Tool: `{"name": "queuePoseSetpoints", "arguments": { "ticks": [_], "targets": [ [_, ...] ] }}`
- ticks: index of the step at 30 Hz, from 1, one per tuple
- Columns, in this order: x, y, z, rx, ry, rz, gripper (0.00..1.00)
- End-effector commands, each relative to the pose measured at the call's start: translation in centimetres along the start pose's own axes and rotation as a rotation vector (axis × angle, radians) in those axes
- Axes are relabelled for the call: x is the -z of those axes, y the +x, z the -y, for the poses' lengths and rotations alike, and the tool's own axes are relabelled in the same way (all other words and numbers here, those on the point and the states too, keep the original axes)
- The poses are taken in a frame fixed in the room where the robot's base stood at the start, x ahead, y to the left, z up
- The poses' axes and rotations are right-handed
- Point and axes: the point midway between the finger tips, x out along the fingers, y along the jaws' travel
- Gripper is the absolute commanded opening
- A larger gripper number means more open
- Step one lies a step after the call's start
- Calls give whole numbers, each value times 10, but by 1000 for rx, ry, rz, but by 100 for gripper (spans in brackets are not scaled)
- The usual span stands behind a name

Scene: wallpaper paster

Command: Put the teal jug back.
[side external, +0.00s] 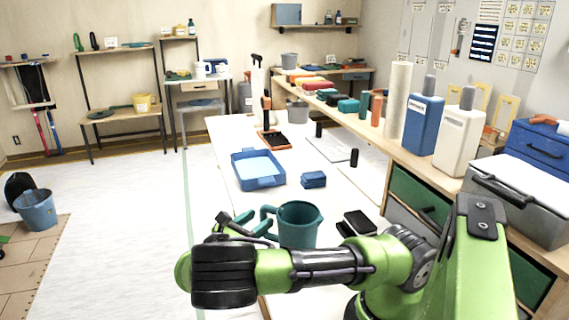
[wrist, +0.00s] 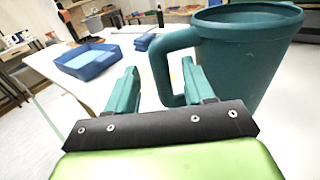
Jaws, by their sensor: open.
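The teal jug (side external: 301,226) stands upright on the white worktop, with its open top facing up and its handle (side external: 267,218) on the left. My arm hides its lower part in the side view. In the wrist view the jug (wrist: 245,55) fills the upper right, and its handle (wrist: 160,70) shows between my fingertips. My gripper (wrist: 158,66) is open, with the right finger at the handle's opening and the left finger clear of it. In the side view my gripper (side external: 241,224) is just left of the handle. I cannot tell whether a finger touches it.
A blue tray (side external: 258,170) and a stack of blue sponges (side external: 314,180) lie behind the jug. Black blocks (side external: 357,223) lie to its right. The raised shelf along the right holds a blue bottle (side external: 424,125), a cream bottle (side external: 458,140) and several coloured items.

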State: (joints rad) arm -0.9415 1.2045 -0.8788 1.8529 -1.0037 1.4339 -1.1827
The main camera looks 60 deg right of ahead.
Motion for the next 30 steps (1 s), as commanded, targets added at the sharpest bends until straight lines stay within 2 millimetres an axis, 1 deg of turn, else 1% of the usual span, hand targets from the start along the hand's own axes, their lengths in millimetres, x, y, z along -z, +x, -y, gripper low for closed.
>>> {"name": "queuePoseSetpoints", "arguments": {
  "ticks": [1, 6, 10, 14, 17, 20, 23, 25, 28, 30],
  "targets": [
    [0, -13, -1, -6, 2, -1, 53],
    [0, -50, -1, -5, 2, -1, 53],
    [0, -71, -1, -3, 1, 0, 53],
    [0, -84, 0, -2, 0, 0, 53],
    [0, -85, 2, 16, 7, -31, 53],
    [2, -75, 9, 75, 37, -141, 53],
    [4, -64, 22, 179, 105, -330, 53],
    [4, -59, 34, 268, 176, -483, 53],
    [0, -61, 50, 397, 294, -693, 53],
    [-7, -66, 59, 487, 385, -830, 53]
  ]
}}
